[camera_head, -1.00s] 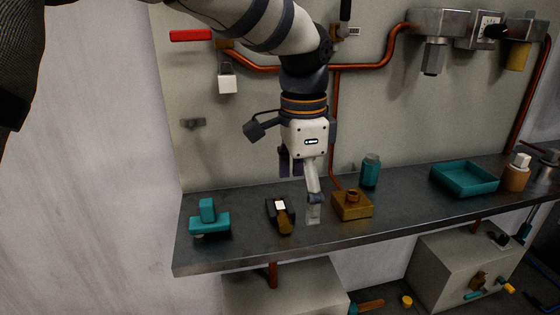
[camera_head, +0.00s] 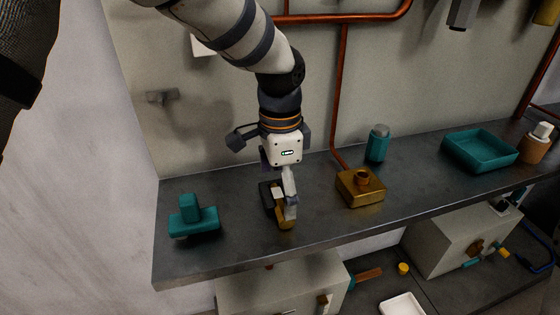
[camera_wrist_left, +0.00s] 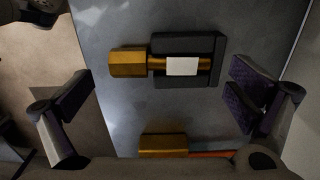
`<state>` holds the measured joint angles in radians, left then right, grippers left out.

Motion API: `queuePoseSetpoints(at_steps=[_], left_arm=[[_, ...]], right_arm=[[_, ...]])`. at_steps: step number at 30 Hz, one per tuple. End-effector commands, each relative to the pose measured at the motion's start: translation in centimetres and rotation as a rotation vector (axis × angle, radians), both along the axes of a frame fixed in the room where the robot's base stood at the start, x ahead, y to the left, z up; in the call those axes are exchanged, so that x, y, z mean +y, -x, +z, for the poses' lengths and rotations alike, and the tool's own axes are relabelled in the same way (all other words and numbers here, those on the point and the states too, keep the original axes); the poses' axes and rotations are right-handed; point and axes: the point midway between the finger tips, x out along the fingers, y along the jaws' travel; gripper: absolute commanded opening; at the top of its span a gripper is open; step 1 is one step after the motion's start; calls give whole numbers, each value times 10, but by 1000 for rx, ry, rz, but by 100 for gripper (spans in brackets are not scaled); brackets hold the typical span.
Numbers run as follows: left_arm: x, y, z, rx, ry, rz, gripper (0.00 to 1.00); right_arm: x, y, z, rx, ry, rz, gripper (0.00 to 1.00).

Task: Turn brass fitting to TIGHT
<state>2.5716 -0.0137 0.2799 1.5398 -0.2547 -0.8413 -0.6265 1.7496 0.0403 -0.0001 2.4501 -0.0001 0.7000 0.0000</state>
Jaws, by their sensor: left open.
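A brass hex fitting (camera_head: 286,223) lies in a black cradle (camera_head: 264,196) with a white patch on it, on the dark shelf. My left gripper (camera_head: 280,198) points down over this fitting and partly hides it. In the left wrist view the fitting's hex end (camera_wrist_left: 128,62) and the black cradle (camera_wrist_left: 187,47) lie across the space between the two spread fingers. The left gripper is open, with nothing held. Whether a finger touches the fitting cannot be told. No TIGHT marking is readable. My right gripper is not in view.
A brass block (camera_head: 360,190) with a copper pipe stands just right of the left gripper. A teal bottle (camera_head: 377,145), a teal tray (camera_head: 480,151) and a teal T-shaped piece (camera_head: 193,222) are also on the shelf (camera_head: 235,255). The wall rises close behind.

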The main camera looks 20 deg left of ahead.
Motion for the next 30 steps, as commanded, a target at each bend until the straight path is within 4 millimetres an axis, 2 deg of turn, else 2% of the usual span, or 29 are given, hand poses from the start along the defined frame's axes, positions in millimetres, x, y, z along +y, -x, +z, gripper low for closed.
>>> queuePoseSetpoints(at_steps=[4,11,12,18,20,24,30], left_arm=[[0,0,-12,-1,-1,1,100],[0,0,-14,-2,0,1,100],[0,0,-14,-2,0,1,98],[0,0,-14,-2,0,0,52],[1,-1,-14,-4,-1,0,41],[2,-3,-14,-9,-3,1,35],[3,-4,-14,-12,-4,2,39]], right_arm=[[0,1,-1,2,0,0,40],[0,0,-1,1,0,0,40],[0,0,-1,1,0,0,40],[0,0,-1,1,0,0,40],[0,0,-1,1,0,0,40],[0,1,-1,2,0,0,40],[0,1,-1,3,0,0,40]])
